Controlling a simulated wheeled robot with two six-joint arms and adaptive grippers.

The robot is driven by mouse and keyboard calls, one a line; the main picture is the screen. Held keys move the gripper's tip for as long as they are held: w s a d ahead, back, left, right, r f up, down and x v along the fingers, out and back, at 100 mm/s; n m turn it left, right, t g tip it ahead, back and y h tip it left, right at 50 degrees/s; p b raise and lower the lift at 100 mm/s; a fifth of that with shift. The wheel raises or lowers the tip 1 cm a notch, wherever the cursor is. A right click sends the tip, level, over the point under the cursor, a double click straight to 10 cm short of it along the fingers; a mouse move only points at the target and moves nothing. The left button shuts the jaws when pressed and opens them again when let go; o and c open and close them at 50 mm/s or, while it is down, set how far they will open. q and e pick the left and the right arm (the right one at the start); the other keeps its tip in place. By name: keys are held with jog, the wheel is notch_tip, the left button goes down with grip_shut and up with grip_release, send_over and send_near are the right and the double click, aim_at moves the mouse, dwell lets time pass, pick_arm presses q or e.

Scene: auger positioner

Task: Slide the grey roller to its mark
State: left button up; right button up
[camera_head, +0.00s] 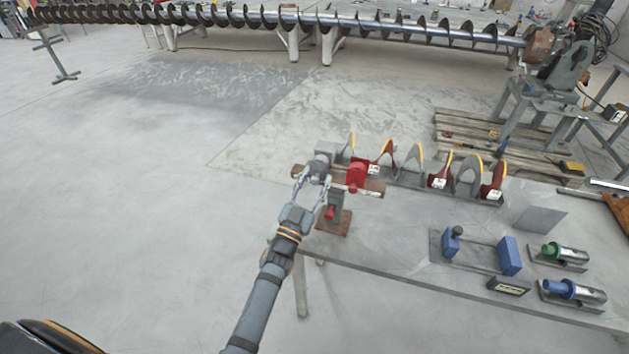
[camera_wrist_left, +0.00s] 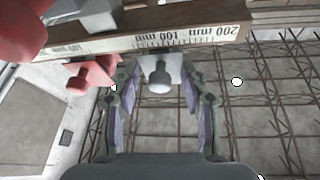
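The grey roller (camera_head: 319,164) sits at the left end of a brown rail (camera_head: 373,187) on a small stand at the table's left corner. A red roller (camera_head: 356,176) sits further right on the rail. In the left wrist view the rail's underside edge carries a millimetre scale (camera_wrist_left: 190,37) with 100 and 200 readable. My left gripper (camera_head: 314,182) is at the grey part from the near side. In the left wrist view its fingers (camera_wrist_left: 160,92) stand apart on both sides of a grey knob (camera_wrist_left: 160,76), with gaps showing. The target mark cannot be made out. My right gripper is out of view.
Red and grey auger flights (camera_head: 468,175) stand in a row right of the rail. A blue fixture (camera_head: 508,256) and two cylinders with green and blue ends (camera_head: 571,255) lie on the grey table (camera_head: 400,262). A long auger (camera_head: 290,20) spans the back.

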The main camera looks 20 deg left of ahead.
pick_arm(q)
jog(key=v, duration=1.2)
